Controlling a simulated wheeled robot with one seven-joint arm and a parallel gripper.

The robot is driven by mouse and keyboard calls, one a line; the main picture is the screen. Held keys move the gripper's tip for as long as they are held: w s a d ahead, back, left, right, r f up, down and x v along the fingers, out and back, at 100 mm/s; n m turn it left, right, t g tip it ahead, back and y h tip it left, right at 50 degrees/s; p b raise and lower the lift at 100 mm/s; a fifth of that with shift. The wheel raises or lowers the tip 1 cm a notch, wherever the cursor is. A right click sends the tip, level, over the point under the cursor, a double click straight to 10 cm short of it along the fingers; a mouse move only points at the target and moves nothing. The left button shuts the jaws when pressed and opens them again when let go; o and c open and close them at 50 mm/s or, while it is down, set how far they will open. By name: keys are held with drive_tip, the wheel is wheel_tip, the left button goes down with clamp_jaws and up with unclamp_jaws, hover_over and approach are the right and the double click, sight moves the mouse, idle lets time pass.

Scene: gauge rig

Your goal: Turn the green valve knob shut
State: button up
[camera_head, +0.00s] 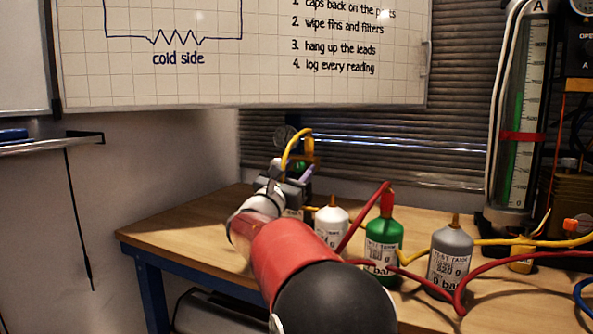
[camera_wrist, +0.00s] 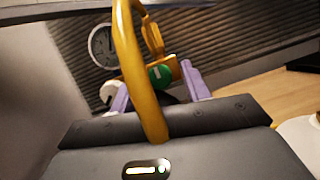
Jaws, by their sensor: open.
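The green valve knob (camera_wrist: 160,76) shows in the wrist view between the two purple fingers of my gripper (camera_wrist: 155,79). It sits on a yellow fitting, and a thick yellow hose (camera_wrist: 134,60) passes in front of its left side. My gripper is open around the knob's sides as seen from the wrist; I cannot tell whether either finger touches it. In the head view the knob (camera_head: 300,167) is a small green patch just beyond my gripper (camera_head: 291,181), partly hidden by it.
A round gauge (camera_wrist: 103,46) is behind the knob, at left. A white bottle (camera_head: 331,222), a green bottle (camera_head: 384,240) and a grey bottle (camera_head: 451,257) stand right of my arm. A red hose (camera_head: 362,215) runs close by. The wooden bench (camera_head: 180,235) is clear at left.

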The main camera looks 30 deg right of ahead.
drive_tip(key=c, duration=1)
drive_tip(key=shift+f+m+g+b, duration=0.1)
drive_tip(key=shift+m+g+b, duration=0.3)
drive_tip(key=shift+m, duration=0.1)
drive_tip(key=m+g+b, duration=0.1)
drive_tip(key=m, duration=0.1)
drive_tip(key=m+h+b, duration=0.1)
drive_tip(key=m, duration=0.1)
drive_tip(key=shift+w+a+g, duration=0.1)
drive_tip(key=shift+a+g, duration=0.05)
drive_tip(key=shift+g, duration=0.25)
drive_tip(key=m+g, duration=0.1)
drive_tip(key=m, duration=0.2)
drive_tip(key=m+g+b, duration=0.1)
drive_tip(key=m, duration=0.2)
drive_tip(key=shift+g, duration=0.4)
drive_tip(key=m, duration=0.1)
drive_tip(key=m+g, duration=0.1)
drive_tip(key=m, duration=0.1)
drive_tip(key=m+y, duration=0.1)
drive_tip(key=m, duration=0.1)
drive_tip(key=shift+w+r+g, duration=0.1)
drive_tip(key=shift+r+g, duration=0.25)
drive_tip(key=shift+g, duration=0.05)
drive_tip(key=m+y, duration=0.1)
drive_tip(key=m, duration=0.1)
drive_tip(key=m+p, duration=0.1)
drive_tip(key=m, duration=0.2)
drive_tip(key=shift+g+y, duration=0.4)
drive_tip(key=shift+m, duration=0.3)
